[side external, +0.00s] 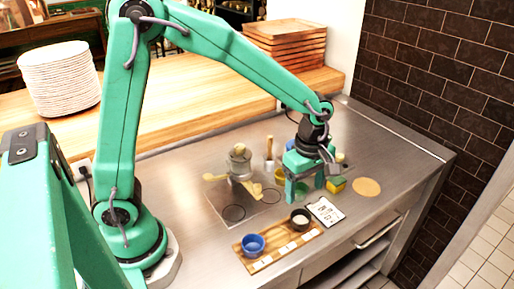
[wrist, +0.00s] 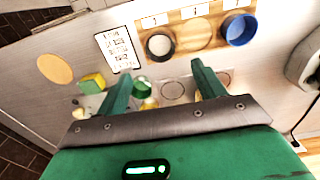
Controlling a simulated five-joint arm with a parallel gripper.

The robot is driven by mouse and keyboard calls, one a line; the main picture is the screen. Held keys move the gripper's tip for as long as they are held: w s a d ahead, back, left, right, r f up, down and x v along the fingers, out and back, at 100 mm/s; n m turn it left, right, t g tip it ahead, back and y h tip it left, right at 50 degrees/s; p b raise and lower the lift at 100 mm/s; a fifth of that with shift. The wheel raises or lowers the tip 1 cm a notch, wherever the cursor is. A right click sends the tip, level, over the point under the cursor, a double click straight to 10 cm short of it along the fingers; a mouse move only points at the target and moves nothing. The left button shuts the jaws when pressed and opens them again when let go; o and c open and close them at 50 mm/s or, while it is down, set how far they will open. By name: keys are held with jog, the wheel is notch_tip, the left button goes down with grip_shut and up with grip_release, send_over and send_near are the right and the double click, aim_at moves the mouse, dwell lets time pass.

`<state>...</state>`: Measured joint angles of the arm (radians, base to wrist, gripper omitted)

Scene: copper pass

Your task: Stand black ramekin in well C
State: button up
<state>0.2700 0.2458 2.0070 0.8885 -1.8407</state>
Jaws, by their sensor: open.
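The black ramekin (side external: 299,220) stands upright at the right end of the wooden board, seemingly in the end well. In the wrist view the black ramekin (wrist: 160,44) shows a pale inside. The board (side external: 270,251) has white labels along its front edge; I cannot read which well is C. A blue ramekin (side external: 253,245) stands at the board's left end, and the middle well (wrist: 199,35) is empty. My gripper (side external: 305,198) is open above the counter, behind the board and apart from the black ramekin. In the wrist view its fingers (wrist: 162,78) hold nothing.
A green ramekin (wrist: 142,85) is below my gripper. A printed card (side external: 324,211), a yellow-green sponge (side external: 336,185) and a round tan disc (side external: 366,187) lie to the right. A metal pot (side external: 239,160) with wooden spoons stands behind. The front-left counter is clear.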

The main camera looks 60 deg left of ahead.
jog(key=shift+r, duration=1.35)
jog(key=s+a+r+m+t, duration=0.2)
jog(key=s+a+r+m, duration=0.3)
jog(key=s+m, duration=0.2)
jog(key=s+a+r+m+t, duration=0.3)
jog(key=s+a+r+m, duration=0.2)
jog(key=s+m, duration=0.3)
jog(key=shift+s+a+m+t, duration=0.25)
jog(key=shift+m+t, duration=0.05)
jog(key=shift+m, duration=1.2)
jog(key=shift+r, duration=0.1)
